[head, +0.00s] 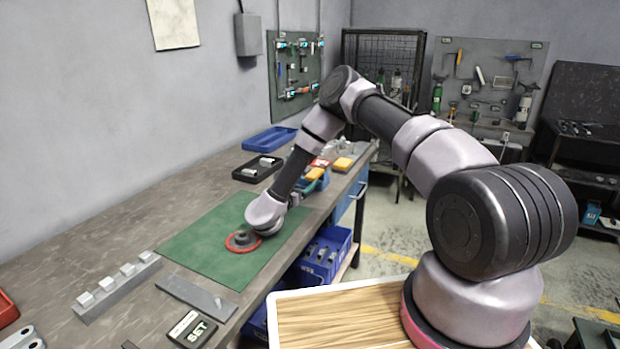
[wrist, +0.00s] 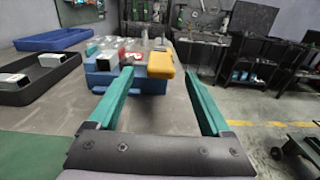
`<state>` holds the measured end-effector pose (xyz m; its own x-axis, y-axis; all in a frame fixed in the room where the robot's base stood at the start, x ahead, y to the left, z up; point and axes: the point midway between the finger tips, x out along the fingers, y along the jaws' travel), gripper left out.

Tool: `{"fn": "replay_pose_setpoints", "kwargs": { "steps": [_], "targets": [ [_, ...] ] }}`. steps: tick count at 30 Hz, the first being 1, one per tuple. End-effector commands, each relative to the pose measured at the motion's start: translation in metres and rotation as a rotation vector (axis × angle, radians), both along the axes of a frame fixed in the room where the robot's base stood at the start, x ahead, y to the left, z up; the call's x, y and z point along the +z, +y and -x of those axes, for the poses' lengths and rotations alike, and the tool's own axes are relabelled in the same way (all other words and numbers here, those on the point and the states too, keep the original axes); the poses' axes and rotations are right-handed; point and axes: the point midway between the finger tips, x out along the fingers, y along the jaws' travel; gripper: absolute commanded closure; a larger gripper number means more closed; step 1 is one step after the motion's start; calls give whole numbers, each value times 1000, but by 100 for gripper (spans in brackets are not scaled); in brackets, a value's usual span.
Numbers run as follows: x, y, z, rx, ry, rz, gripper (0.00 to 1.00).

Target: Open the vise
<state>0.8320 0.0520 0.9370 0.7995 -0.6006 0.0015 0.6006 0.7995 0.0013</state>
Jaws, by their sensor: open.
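The vise (wrist: 125,82) looks like a blue body on the bench, with a yellow block on its right and metal and red parts on top. It is straight ahead in the wrist view. In the head view the blue vise (head: 320,184) is partly hidden by my arm. My gripper (wrist: 158,76) is open, its two green fingers wide apart and pointing towards the vise. The fingers appear empty, and the vise shows between and beyond them. I cannot tell whether they touch it. In the head view my gripper (head: 312,182) is low over the bench.
A black tray (head: 243,176) and a blue tray (head: 252,143) lie left of and behind the vise. A green mat (head: 185,245) covers the bench nearer me. A rail with several blocks (head: 125,287), a flat plate (head: 195,296) and a SET block (head: 192,330) lie at the front.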

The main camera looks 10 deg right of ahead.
Motion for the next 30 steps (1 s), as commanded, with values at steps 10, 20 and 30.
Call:
{"fn": "replay_pose_setpoints", "kwargs": {
  "steps": [10,20,30],
  "targets": [
    [0,17,24,-1,-1,1,18],
    [9,20,18,22,-22,-2,18],
    [195,90,-43,543,-417,3,18]
  ]
}}
